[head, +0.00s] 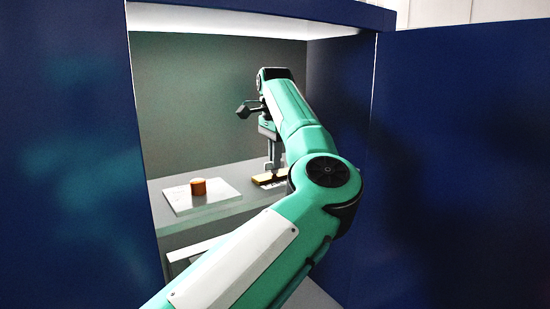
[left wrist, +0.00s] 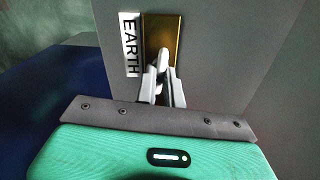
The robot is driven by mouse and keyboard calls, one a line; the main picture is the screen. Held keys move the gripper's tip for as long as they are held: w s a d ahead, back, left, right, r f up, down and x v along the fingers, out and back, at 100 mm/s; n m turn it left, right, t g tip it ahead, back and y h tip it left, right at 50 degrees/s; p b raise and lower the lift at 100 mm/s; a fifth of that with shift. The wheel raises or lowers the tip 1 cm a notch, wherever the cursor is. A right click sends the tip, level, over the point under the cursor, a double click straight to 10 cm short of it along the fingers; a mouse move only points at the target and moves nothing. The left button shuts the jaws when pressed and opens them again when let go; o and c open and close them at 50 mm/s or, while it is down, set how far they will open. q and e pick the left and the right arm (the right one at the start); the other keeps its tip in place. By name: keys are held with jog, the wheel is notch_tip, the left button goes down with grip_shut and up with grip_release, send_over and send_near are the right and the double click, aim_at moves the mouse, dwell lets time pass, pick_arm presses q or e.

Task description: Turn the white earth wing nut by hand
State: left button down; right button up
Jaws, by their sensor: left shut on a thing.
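My left gripper (head: 272,168) reaches down to a brass plate (head: 266,179) on the grey shelf inside the blue cabinet. In the left wrist view, the fingers of my left gripper (left wrist: 163,78) are shut on the small white wing nut (left wrist: 163,57) at the brass plate (left wrist: 172,32). The fingers hide much of the nut, so its exact angle is hard to tell. A white label reading EARTH (left wrist: 131,46) sits beside the plate. My right gripper is not in view.
An orange-brown round knob (head: 198,187) stands on a pale plate (head: 226,201) to the left on the shelf (head: 190,222). Blue cabinet walls (head: 75,150) flank the opening, with a pale top edge (head: 240,22) above. The shelf between knob and gripper is clear.

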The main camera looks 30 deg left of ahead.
pick_arm(q)
jog(key=m, duration=0.5)
jog(key=shift+r+b, duration=0.1)
jog(key=shift+b, duration=0.2)
jog(key=m, duration=0.3)
jog(key=m+b, duration=0.1)
jog(key=m, duration=0.3)
jog(key=shift+m, duration=0.3)
jog(key=m+b, duration=0.1)
jog(key=m, duration=0.3)
jog(key=shift+r+m+b, duration=0.1)
jog(key=shift+m+b, duration=0.2)
jog(key=m+b, duration=0.1)
jog(key=m, duration=0.3)
jog(key=shift+m, duration=0.3)
jog(key=m+b, duration=0.1)
jog(key=m, duration=0.3)
jog(key=shift+a+b, duration=0.1)
jog(key=shift+b, duration=0.3)
jog(key=m+b, duration=0.1)
jog(key=m, duration=0.3)
jog(key=shift+m, duration=0.4)
jog(key=shift+m+b, duration=0.55)
jog(key=shift+m, duration=1.25)
